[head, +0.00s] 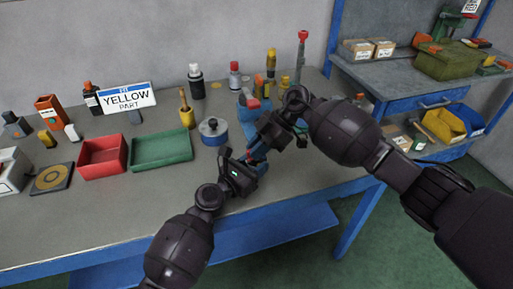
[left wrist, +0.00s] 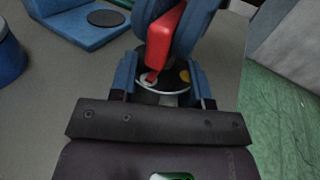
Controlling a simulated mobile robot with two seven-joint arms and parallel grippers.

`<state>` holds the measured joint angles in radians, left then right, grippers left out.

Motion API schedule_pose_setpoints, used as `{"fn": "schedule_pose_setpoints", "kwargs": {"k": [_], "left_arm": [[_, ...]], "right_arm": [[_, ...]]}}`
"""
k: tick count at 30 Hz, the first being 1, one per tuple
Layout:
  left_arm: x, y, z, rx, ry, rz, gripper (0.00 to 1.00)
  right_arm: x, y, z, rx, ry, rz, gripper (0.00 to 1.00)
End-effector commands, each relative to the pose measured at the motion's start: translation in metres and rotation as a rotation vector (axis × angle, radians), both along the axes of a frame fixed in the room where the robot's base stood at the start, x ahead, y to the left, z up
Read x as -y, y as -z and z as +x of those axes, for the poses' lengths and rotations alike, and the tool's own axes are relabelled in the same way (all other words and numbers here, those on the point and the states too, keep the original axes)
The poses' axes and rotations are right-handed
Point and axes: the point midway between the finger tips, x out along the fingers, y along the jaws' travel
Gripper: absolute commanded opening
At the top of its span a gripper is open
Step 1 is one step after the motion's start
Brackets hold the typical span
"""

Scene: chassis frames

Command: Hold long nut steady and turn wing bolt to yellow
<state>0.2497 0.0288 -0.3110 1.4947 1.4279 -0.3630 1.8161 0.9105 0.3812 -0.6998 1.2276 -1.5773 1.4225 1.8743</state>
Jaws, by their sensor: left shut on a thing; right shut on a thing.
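In the left wrist view, the long nut (left wrist: 160,99) is a grey body mostly hidden under a dark dial (left wrist: 150,88). The dial carries a pale mark (left wrist: 148,80) and a yellow mark (left wrist: 185,76). The red wing bolt (left wrist: 163,42) stands above it, its narrow tip over the pale mark, left of the yellow one. My left gripper (left wrist: 163,78) is shut on the nut from both sides. My right gripper (left wrist: 172,22) is shut on the wing bolt from above. In the head view, my left gripper (head: 251,158) and right gripper (head: 260,147) meet near the bench's front; the parts are mostly hidden.
A sign (head: 125,97) reads YELLOW PART. A red tray (head: 103,174), a green tray (head: 162,165) and a blue round pot (head: 213,141) stand left of the grippers. Bottles and tools line the back. Bare bench (head: 110,215) lies at front left.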

Motion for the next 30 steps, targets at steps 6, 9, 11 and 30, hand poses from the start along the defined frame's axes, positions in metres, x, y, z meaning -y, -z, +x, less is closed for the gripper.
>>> {"fn": "schedule_pose_setpoints", "kwargs": {"k": [6, 9, 11, 30], "left_arm": [[0.0003, -0.0002, 0.0000, 0.001, 0.001, 0.001, 0.11], [0.0003, -0.0002, 0.0000, 0.001, 0.001, 0.001, 0.11], [0.0004, -0.0002, -0.0001, 0.001, 0.001, 0.001, 0.11], [0.0009, -0.0005, -0.0002, 0.002, 0.002, -0.001, 0.11]], "right_arm": [[-0.0003, -0.0004, 0.0008, 0.000, -0.155, -0.005, 0.00], [-0.0004, -0.0002, 0.0008, -0.001, -0.247, -0.006, 0.00], [-0.0006, -0.0001, 0.0007, 0.001, -0.305, -0.005, 0.00], [-0.0005, 0.0025, -0.0003, -0.003, -0.911, -0.007, 0.00]]}}
